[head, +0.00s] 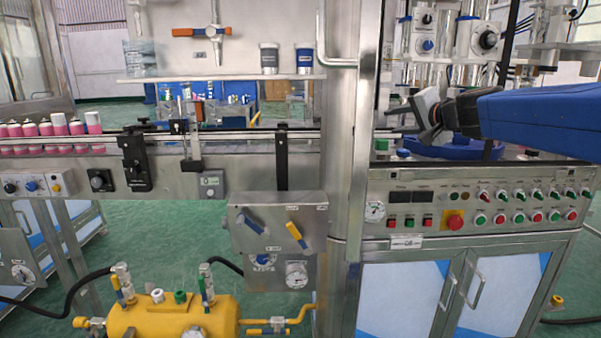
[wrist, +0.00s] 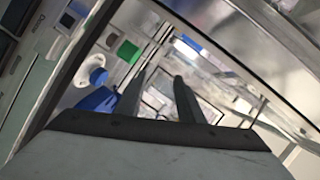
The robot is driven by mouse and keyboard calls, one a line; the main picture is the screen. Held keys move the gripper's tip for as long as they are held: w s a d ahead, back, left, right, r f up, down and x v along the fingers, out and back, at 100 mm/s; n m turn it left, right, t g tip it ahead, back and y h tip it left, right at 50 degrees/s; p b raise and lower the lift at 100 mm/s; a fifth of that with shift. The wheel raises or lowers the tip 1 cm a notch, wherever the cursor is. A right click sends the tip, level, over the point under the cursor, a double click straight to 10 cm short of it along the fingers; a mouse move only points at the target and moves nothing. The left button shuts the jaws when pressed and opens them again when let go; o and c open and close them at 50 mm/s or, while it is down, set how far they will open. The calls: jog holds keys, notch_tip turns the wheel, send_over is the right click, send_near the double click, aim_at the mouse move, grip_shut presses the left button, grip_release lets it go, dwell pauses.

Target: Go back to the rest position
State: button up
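My gripper (head: 392,121) is at the right of the head view, in front of the crimping machine above its control panel (head: 480,205). My blue arm reaches in from the right edge. The two fingers point left and show a gap between them, with nothing held. In the wrist view the gripper (wrist: 162,85) also has its two dark fingers apart and nothing between them. A green block (wrist: 127,51) and a white round part (wrist: 92,70) are beyond the fingers to the left.
Several pink cans (head: 62,125) stand on the conveyor (head: 225,137) at the left. A steel post (head: 362,140) stands close left of my gripper. A yellow tank (head: 172,318) sits below. A blue round part (head: 440,148) lies under my gripper.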

jog(key=s+a+f+n+g, duration=0.2)
jog(key=s+f+n+g, duration=0.1)
jog(key=s+f, duration=0.6)
jog(key=s+a+f+n+g, duration=0.25)
jog(key=s+f, duration=0.35)
jog(key=s, duration=0.6)
jog(key=s+d+f+n+g+h, duration=0.1)
jog(key=s+d+f+g+h, duration=0.1)
jog(key=s+f, duration=0.7)
jog(key=s+d+f+n+g+h, duration=0.2)
jog(key=s+d+f, duration=0.3)
jog(key=s+f, duration=0.4)
jog(key=s+h, duration=0.1)
jog(key=s, duration=0.2)
